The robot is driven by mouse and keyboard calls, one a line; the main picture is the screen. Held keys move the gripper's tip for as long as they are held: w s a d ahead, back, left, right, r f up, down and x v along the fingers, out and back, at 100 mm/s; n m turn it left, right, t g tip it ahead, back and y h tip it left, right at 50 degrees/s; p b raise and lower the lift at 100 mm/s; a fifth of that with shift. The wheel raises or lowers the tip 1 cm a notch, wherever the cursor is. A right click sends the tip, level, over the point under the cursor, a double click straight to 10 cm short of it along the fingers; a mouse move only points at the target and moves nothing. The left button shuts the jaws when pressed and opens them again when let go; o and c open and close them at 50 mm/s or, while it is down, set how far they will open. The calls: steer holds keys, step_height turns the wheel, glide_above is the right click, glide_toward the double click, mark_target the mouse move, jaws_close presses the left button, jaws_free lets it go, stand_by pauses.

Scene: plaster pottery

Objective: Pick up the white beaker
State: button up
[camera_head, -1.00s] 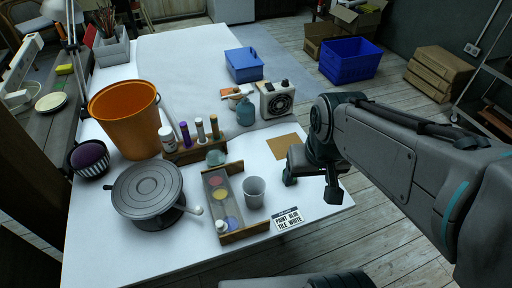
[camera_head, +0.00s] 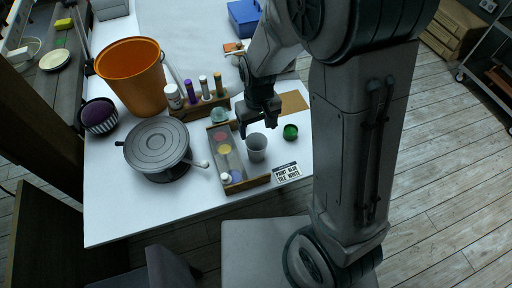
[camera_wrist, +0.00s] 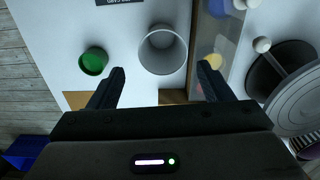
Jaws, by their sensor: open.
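The white beaker (camera_head: 256,150) is a pale grey-white open cup standing upright on the white table, just right of the wooden paint tray. In the wrist view the beaker (camera_wrist: 163,44) lies ahead of my gripper's fingertips, roughly centred between them. My gripper (camera_head: 259,128) is above the table beside the beaker's far side. In the wrist view my gripper (camera_wrist: 161,72) is open and empty, its two dark fingers apart. The beaker's far rim is close to the fingers in the head view; I see no contact.
A small green cup (camera_head: 290,132) stands right of the beaker. The wooden tray (camera_head: 259,182) with coloured paints is close on the left. A printed card (camera_head: 287,172) lies in front. A turntable (camera_head: 157,146), orange bucket (camera_head: 134,75) and bottle rack (camera_head: 190,115) stand further left.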

glide_toward(256, 147)
steer(key=s, duration=0.2)
steer(key=shift+s+d+f, duration=0.2)
steer(key=shift+s+f, duration=0.15)
steer(key=shift+w+a+f+p, duration=0.15)
steer(key=shift+f+p, duration=0.1)
steer(key=shift+f, duration=1.1)
steer(key=shift+a+f+p, duration=0.1)
steer(key=shift+f+p, duration=0.15)
steer(key=shift+f, duration=1.1)
steer(key=c, duration=0.7)
